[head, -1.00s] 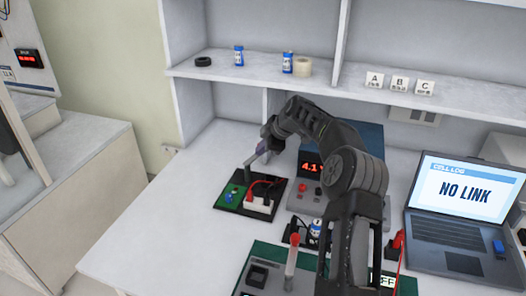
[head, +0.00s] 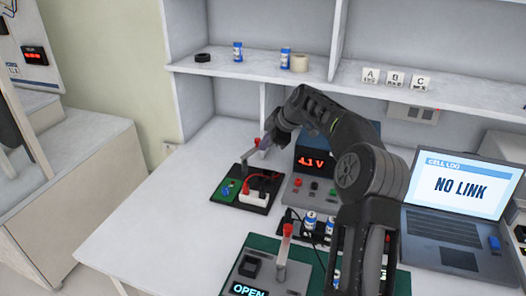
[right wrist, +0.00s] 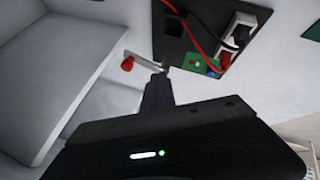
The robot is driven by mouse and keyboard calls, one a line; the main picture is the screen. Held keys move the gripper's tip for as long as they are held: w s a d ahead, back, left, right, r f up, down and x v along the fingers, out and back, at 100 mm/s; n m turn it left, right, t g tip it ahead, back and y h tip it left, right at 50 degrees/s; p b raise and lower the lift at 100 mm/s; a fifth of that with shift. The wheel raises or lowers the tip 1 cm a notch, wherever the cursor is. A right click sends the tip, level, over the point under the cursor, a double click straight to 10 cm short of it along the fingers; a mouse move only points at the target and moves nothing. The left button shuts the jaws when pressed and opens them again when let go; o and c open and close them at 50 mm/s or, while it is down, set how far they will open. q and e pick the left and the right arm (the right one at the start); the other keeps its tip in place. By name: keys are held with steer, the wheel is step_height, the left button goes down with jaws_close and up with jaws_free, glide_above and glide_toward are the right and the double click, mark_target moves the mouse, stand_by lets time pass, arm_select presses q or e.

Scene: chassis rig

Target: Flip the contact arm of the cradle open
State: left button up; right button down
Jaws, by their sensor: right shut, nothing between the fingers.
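A black board (head: 268,187) lies on the bench with a white block, red wires and a green patch; I take it to be the cradle. A pale bar with a red knob (head: 258,142) stands up at its back; it looks like the contact arm. In the right wrist view, the red knob (right wrist: 127,62) sits to the left of my fingertips, and the pale bar runs close by them. My right gripper (head: 247,163) is shut and empty beside the bar. I cannot tell whether it touches. My left gripper is not in view.
A meter reading 4.1 V (head: 313,162) stands right of the board. A unit with a red-tipped upright lever (head: 287,231) and an OPEN display (head: 249,291) is in front. A laptop (head: 448,232) stands at the right. The bench's left part (head: 150,225) is clear.

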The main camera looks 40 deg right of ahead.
steer(key=v, duration=0.6)
steer(key=shift+f, duration=0.15)
stand_by(0.3)
